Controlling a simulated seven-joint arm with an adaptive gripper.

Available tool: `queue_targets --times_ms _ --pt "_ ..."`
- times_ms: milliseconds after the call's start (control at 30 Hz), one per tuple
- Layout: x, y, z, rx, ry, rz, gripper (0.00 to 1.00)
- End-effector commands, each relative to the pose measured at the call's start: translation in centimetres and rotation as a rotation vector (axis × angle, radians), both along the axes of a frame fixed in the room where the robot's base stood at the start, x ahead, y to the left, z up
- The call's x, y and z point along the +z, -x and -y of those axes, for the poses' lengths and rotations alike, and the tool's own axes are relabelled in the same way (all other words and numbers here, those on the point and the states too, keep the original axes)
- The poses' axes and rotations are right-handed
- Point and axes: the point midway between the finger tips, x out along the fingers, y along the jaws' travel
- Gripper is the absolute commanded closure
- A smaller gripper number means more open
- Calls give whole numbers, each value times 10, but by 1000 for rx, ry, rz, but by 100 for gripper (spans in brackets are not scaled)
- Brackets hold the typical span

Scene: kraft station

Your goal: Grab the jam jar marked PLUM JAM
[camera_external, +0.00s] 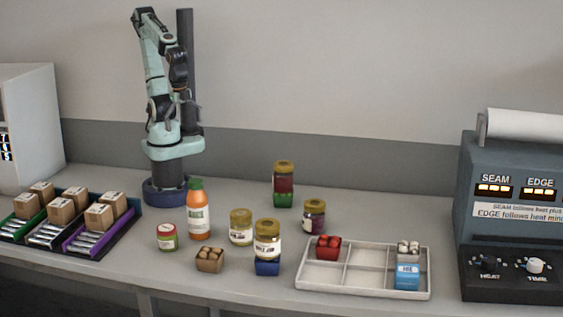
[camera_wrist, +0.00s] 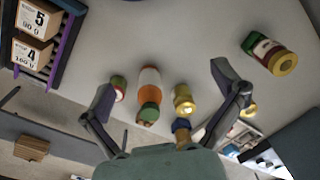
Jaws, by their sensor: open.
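My gripper (camera_wrist: 165,85) is open and empty, its fingers spread over the scene in the wrist view. In the external view my arm is folded up near its base, with my gripper high above the table, apart from every jar. A dark jar with a purple label and gold lid (camera_external: 314,215) stands behind the tray; its text is too small to read. In the wrist view a gold lid (camera_wrist: 250,110) shows partly behind the right finger. Other gold-lidded jars are a pale one (camera_external: 241,227), one on a blue block (camera_external: 267,240) and a dark red one on a green block (camera_external: 284,178).
An orange bottle (camera_external: 199,212) and a small red jar (camera_external: 167,237) stand left of the jars. A brown carton (camera_external: 209,260) lies in front. A divided white tray (camera_external: 363,289) is at right, beside a sealing machine (camera_external: 510,225). Bins with boxes (camera_external: 70,240) are at left.

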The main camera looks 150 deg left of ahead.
Motion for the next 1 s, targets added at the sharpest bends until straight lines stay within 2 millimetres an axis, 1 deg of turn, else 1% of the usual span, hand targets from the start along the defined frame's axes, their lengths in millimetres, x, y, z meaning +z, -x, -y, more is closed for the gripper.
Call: queue_targets --times_ms 133,167,467,533,600,667,700,767,800,833,867,900,933,967,1000 --pt "0 0 0 0 0 0 6" --pt "0 0 0 0 0 0 1" --pt "0 0 0 -1 0 0 1" --pt "0 -3 0 -15 -1 14 1" --pt "1 -13 0 -43 -5 64 1" --pt "10 -34 1 -85 -8 158 1" --pt "22 -55 3 -120 -11 245 1" --pt "39 -92 5 -174 -15 362 1" --pt "49 -119 4 -194 -21 425 1" --pt "54 -137 2 -204 -24 460 1" --pt "58 -154 -1 -207 -29 493 1" --pt "61 -175 -6 -211 -34 526 1" --pt "62 -190 -12 -209 -40 550 1" --pt "62 -206 -18 -207 -44 571 1" --pt "61 -226 -28 -200 -52 595 1"
